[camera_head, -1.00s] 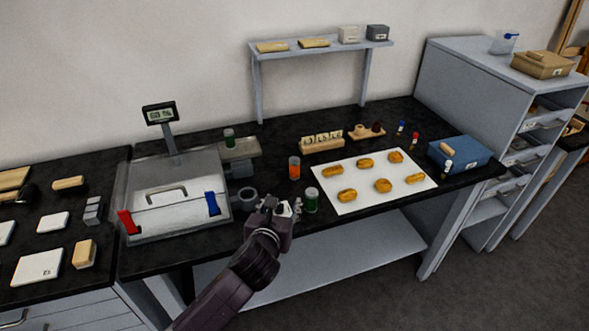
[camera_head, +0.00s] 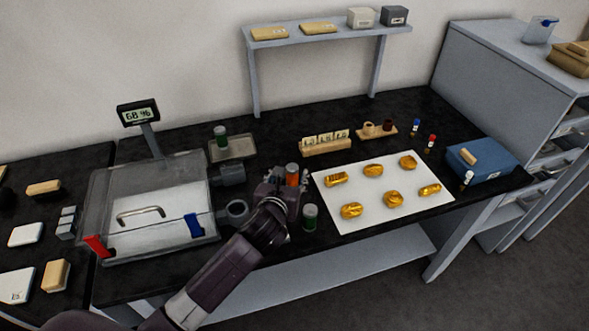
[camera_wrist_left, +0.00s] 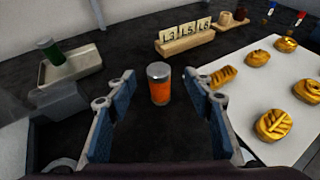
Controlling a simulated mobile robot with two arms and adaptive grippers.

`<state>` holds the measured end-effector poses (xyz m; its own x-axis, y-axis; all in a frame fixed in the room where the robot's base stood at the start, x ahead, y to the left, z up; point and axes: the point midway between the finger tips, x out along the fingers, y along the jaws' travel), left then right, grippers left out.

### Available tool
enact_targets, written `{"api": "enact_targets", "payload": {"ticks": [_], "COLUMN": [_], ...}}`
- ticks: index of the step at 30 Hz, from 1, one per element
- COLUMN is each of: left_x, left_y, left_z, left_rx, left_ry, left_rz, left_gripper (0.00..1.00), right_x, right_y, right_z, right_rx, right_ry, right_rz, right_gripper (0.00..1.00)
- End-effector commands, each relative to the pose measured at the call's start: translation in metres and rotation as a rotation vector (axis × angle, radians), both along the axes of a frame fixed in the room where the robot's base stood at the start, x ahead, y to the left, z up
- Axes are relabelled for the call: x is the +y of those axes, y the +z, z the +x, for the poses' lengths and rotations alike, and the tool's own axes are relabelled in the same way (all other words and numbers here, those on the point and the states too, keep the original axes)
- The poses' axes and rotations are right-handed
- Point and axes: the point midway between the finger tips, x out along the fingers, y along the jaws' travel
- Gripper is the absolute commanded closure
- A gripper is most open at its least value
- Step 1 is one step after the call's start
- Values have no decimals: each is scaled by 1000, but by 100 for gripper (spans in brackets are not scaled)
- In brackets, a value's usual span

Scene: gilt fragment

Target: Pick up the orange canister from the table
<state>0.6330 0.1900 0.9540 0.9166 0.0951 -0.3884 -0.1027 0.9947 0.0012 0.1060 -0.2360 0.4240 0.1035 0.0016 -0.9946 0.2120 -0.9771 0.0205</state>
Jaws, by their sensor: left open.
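The orange canister (camera_head: 292,176) has a grey lid and stands upright on the black table (camera_head: 270,146). In the left wrist view the canister (camera_wrist_left: 159,84) stands in the middle, ahead of and between the two blue-padded fingers. My left gripper (camera_head: 286,182) is open and close to the canister, partly covering its lower part in the head view. In the wrist view dark tabletop shows between the canister and each finger of the left gripper (camera_wrist_left: 160,112). My right gripper is not in view.
A green canister (camera_head: 310,217) stands just right of my gripper, beside a white sheet (camera_head: 339,207) with several gold pieces. A wooden block rack (camera_head: 326,147) stands behind.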

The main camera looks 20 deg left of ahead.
Motion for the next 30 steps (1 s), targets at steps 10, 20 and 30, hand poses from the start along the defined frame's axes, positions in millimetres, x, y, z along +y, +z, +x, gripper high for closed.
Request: {"api": "enact_targets", "payload": {"ticks": [10,20,30], "left_x": [4,8,8], "left_y": [-13,-27,-28], "left_z": [27,56,56], "left_rx": [3,0,0], "left_ry": [1,-1,-1], "left_rz": [-3,-3,-2], "left_gripper": [52,52,65], "right_x": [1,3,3], "right_y": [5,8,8], "right_z": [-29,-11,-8], "right_rx": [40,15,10], "right_ry": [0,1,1], "right_rz": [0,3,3], "right_gripper": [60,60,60]}}
